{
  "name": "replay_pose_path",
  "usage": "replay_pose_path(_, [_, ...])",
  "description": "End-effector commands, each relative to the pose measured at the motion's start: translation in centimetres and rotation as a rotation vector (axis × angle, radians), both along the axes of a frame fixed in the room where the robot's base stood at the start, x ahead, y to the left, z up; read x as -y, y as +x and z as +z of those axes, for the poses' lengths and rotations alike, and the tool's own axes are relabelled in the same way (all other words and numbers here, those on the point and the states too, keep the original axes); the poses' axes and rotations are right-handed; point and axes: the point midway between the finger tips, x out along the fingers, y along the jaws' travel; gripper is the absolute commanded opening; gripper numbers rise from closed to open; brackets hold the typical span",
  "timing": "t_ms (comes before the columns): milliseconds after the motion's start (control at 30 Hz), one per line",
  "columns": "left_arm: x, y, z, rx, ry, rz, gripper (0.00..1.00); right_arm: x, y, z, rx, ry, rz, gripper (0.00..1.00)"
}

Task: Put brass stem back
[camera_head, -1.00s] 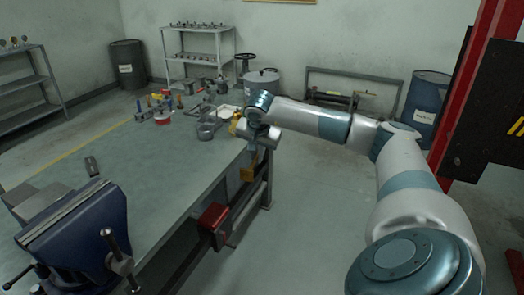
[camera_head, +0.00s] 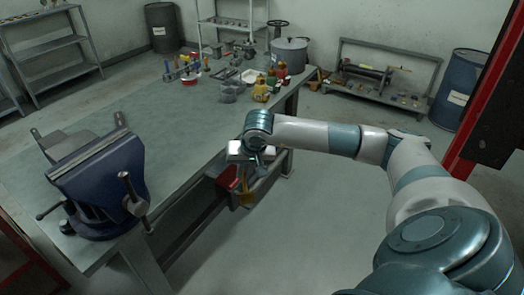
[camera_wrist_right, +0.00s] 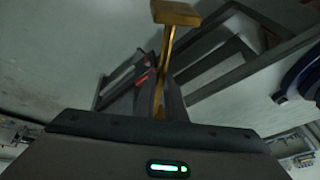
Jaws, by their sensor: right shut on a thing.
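My right gripper (camera_head: 254,168) is shut on the brass stem (camera_head: 246,192), which hangs below it beside the right edge of the workbench. In the right wrist view the stem (camera_wrist_right: 167,50) runs from between the fingers (camera_wrist_right: 160,95) to a wide brass block at its far end. The part of the stem inside the jaws is hidden. My left gripper is not in view. I cannot make out for sure which thing is the valve body the stem belongs to.
A blue vise (camera_head: 105,180) stands on the near left of the workbench (camera_head: 165,125). Small parts, a grey tray (camera_head: 232,92) and yellow pieces (camera_head: 261,88) crowd its far end. A red item (camera_head: 228,178) sits below the bench edge. The bench middle is clear.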

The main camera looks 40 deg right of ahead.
Motion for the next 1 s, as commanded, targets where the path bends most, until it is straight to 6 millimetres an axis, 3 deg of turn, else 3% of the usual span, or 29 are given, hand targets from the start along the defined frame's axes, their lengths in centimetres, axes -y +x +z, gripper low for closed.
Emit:
replay_pose_path(33, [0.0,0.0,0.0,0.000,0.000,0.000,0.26,-2.5,-0.5,-0.6,-0.001,0.008,0.065,0.00])
replay_pose_path(100, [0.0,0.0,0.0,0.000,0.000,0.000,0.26,-5.7,-1.3,-1.3,-0.002,0.012,0.156,0.00])
replay_pose_path(300, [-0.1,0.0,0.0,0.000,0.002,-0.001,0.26,-13.9,-4.1,-2.6,0.004,0.023,0.402,0.00])
replay_pose_path(500, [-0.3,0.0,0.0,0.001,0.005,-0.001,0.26,-19.3,-6.6,-2.8,0.020,0.031,0.572,0.00])
replay_pose_path(700, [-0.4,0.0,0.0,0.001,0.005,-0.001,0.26,-21.3,-7.6,-2.8,0.027,0.031,0.637,0.00])
replay_pose_path(1000, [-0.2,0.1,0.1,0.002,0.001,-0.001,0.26,-21.3,-7.7,-2.8,0.028,0.032,0.641,0.00])
